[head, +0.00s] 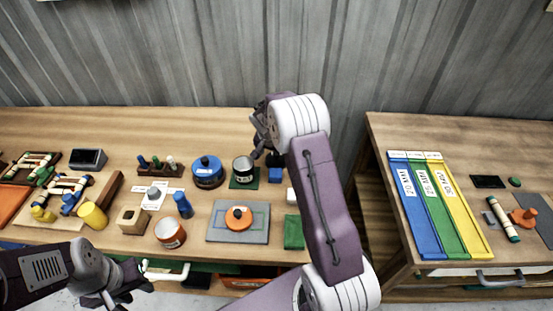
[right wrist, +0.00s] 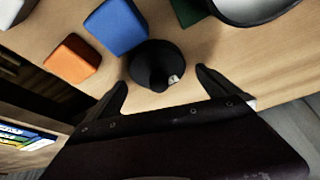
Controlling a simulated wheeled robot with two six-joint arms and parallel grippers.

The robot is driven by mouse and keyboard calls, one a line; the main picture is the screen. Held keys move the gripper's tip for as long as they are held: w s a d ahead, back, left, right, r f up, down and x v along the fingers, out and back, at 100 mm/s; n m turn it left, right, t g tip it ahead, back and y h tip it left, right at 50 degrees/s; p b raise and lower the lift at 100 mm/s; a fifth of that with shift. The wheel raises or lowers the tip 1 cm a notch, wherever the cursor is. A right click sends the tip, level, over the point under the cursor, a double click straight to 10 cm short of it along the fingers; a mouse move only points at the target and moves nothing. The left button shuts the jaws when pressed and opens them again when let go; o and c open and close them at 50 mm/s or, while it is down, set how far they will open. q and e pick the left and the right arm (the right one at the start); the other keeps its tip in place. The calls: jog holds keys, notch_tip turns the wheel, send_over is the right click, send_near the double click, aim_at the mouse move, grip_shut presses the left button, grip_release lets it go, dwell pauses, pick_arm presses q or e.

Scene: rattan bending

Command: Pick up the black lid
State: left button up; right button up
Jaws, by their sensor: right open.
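The black lid (right wrist: 155,65), a round disc with a raised knob, lies on the wooden table in the right wrist view. In the head view a small dark part of it (head: 274,159) shows just below my right gripper (head: 262,135). In the right wrist view the right gripper (right wrist: 161,82) is open, with one fingertip on each side of the lid's near edge and nothing held between them. My left gripper (head: 132,280) is low at the table's front edge, away from the lid; its jaw opening is unclear.
A blue block (right wrist: 117,25) and an orange block (right wrist: 73,60) stand close to the lid. A pot (head: 243,168) sits on a green mat to its left. Several other pots, blocks and tools fill the table (head: 225,120). A second table (head: 400,128) stands across a gap on the right.

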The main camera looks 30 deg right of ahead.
jog(key=c, duration=1.4)
jog(key=shift+r, duration=0.55)
jog(key=shift+c, duration=0.2)
notch_tip(320, 180, up, 3)
jog(key=shift+f, duration=0.1)
jog(key=s+d+r+b, duration=0.1)
jog(key=s+d+r, duration=0.1)
jog(key=s+r, duration=0.5)
jog(key=s, duration=0.4)
jog(key=shift+d+r, duration=0.15)
jog(key=shift+d, duration=0.25)
